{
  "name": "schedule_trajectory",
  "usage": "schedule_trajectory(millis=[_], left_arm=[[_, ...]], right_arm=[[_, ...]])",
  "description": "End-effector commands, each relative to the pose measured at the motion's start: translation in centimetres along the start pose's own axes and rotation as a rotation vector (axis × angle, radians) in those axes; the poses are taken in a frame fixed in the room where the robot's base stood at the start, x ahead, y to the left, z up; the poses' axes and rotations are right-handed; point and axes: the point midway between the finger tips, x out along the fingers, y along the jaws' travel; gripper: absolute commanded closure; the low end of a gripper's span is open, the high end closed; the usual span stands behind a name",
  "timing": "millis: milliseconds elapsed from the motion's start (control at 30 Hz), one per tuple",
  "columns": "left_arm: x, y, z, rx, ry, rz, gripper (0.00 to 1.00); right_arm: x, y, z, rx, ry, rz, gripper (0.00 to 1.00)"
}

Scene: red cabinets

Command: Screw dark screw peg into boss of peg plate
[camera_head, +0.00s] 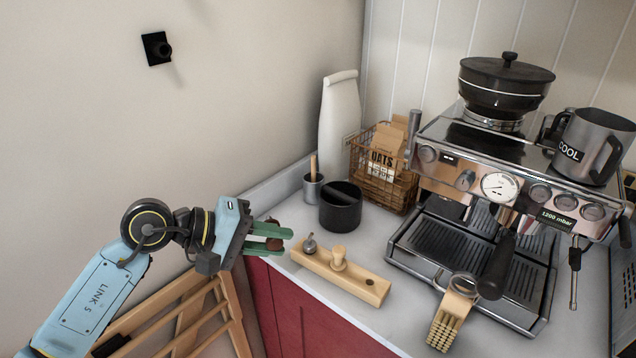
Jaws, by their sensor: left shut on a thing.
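My left gripper (279,242) has green fingers and is shut on a small dark brown piece, which appears to be the dark screw peg (273,243). The fingers cover much of the peg, so its ends and any thread cannot be made out. The gripper is in the air by the counter's left corner, left of the wooden block. The peg plate (150,50) is a black square on the wall at the upper left. Its round dark boss (164,49) sticks out from it. The peg and the plate are far apart. My right gripper is not in view.
A wooden block (340,273) with small tools stands near the counter's front edge. Behind it are a black knock box (341,210), a white bottle (339,125) and a wire basket (384,170). An espresso machine (500,225) fills the right. The wall around the plate is bare.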

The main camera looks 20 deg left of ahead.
Motion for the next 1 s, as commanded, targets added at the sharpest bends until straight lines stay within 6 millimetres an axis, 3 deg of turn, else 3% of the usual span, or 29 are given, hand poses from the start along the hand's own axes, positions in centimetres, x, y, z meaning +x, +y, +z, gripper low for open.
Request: schedule_trajectory(millis=[167, 267, 400, 600, 800, 1000], left_arm=[[-1.7, 3.9, -1.2, -0.031, 0.068, 0.069, 1.00], [-3.7, 7.7, -2.4, -0.063, 0.149, 0.145, 1.00], [-7.4, 13.4, -4.1, -0.104, 0.288, 0.269, 1.00], [-12.8, 19.5, -5.9, -0.131, 0.466, 0.415, 1.00], [-16.0, 22.3, -6.7, -0.135, 0.566, 0.491, 1.00], [-16.8, 22.8, -6.9, -0.135, 0.590, 0.509, 1.00]], right_arm=[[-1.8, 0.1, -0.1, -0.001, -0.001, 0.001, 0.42], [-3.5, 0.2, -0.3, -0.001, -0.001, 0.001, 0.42], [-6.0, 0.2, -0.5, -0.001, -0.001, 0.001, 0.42], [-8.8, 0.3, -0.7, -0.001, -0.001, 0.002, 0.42], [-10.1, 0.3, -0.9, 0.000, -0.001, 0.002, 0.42], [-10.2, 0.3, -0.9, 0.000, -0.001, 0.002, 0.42]])
